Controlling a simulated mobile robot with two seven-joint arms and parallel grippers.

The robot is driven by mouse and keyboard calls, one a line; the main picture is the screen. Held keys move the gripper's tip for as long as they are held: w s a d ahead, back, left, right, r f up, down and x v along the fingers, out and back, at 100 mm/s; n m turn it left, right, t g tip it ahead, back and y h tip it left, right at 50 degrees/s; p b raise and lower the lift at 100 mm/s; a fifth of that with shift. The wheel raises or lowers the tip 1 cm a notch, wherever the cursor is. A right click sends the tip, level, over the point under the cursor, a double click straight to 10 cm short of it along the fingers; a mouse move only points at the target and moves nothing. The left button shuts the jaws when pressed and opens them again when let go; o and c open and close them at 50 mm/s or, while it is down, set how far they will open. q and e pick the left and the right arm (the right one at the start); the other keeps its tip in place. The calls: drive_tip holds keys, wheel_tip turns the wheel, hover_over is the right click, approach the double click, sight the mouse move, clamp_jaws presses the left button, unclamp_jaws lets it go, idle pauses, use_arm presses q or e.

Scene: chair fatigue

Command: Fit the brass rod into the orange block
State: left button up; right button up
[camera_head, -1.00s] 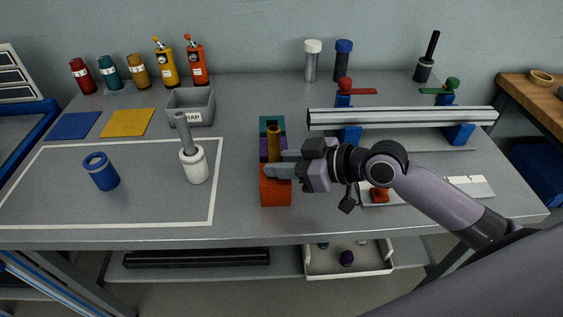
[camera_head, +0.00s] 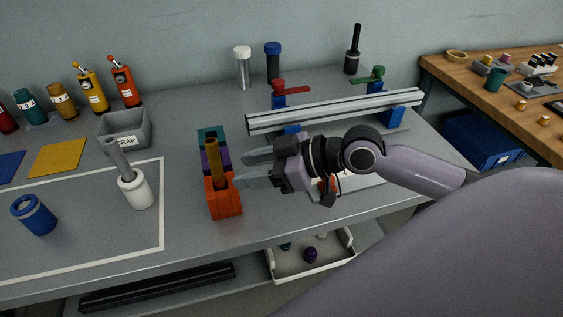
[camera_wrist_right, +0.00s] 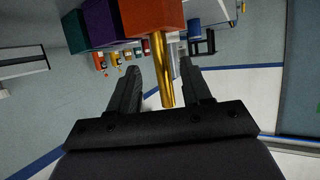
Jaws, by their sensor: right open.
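The brass rod (camera_head: 213,161) stands upright out of the top of the orange block (camera_head: 224,204); how deep it sits is hidden. In the right wrist view the rod (camera_wrist_right: 168,75) sticks out of the orange block (camera_wrist_right: 152,16). My right gripper (camera_head: 244,170) is open and empty, just to the right of the rod and apart from it in the head view. In the right wrist view the rod shows between the lines of its two spread fingers (camera_wrist_right: 161,80). My left gripper is not in view.
A purple block (camera_head: 225,158) and a teal block (camera_head: 209,133) stand in line behind the orange one. A white cup (camera_head: 137,194) with a grey rod and a blue cup (camera_head: 35,215) are left. A rail (camera_head: 335,110) lies behind my right arm.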

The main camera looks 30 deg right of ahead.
drive_tip(key=v, duration=0.6)
drive_tip(key=shift+b, duration=0.3)
drive_tip(key=shift+r, duration=0.1)
idle(0.4)
